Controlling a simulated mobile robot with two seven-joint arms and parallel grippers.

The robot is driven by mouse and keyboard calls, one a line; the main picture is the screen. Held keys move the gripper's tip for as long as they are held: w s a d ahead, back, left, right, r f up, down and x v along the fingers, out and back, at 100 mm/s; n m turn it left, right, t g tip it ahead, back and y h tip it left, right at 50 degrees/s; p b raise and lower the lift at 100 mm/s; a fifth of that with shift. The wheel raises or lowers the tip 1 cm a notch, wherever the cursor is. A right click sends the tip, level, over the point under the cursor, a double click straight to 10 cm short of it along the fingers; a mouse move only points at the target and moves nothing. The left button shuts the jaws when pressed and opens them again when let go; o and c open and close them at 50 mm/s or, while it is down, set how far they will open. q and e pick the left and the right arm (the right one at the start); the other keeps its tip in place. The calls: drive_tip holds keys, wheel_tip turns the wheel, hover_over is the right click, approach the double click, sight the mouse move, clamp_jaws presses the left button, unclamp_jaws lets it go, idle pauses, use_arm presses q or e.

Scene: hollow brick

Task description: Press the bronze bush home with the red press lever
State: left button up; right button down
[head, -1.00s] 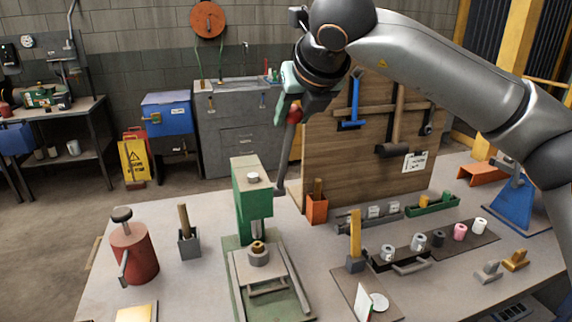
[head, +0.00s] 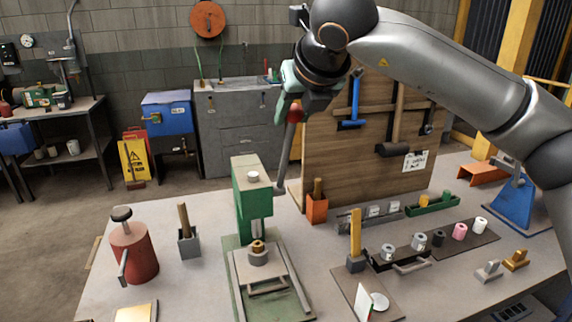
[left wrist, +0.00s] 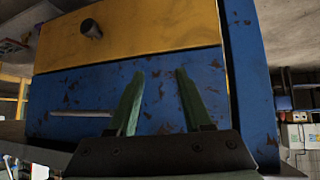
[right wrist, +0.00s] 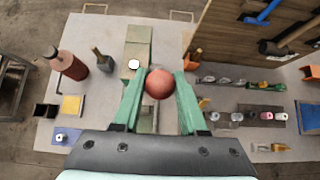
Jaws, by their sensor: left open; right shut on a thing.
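The green press (head: 252,200) stands on the bench. The bronze bush (head: 258,246) sits upright on a grey ring-shaped part (head: 258,258) on the press bed, below the ram; how deep it sits I cannot tell. The press lever (head: 287,158) is a dark bar rising from behind the press, with a red knob (head: 295,113) at its top. My right gripper (head: 290,108) is at that knob; in the right wrist view the red ball (right wrist: 159,84) is between the green fingers. My left gripper (left wrist: 158,95) is open and empty, in front of a blue and yellow surface, away from the bush.
A red can (head: 134,254) and a grey brush holder (head: 188,242) stand left of the press. An orange holder (head: 317,208) and a wooden tool board (head: 350,170) stand to its right. Small parts lie on a dark mat (head: 452,240).

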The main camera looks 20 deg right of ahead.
drive_tip(key=shift+s+f+b, duration=0.7)
drive_tip(key=shift+s+b, duration=0.1)
drive_tip(key=shift+b, duration=0.2)
use_arm(q)
drive_tip(key=shift+h, duration=0.3)
drive_tip(key=f+b, duration=0.1)
drive_tip(key=w+d+f+b, duration=0.1)
drive_tip(key=d+f+b, duration=0.1)
drive_tip(key=f, duration=0.1)
drive_tip(key=shift+w+b, duration=0.2)
drive_tip(key=shift+b, duration=0.2)
use_arm(e)
drive_tip(key=s+f, duration=0.2)
drive_tip(key=s, duration=0.1)
use_arm(q)
drive_tip(key=shift+d, duration=0.1)
use_arm(e)
drive_tip(key=shift+r, duration=0.1)
drive_tip(key=shift+s, duration=0.1)
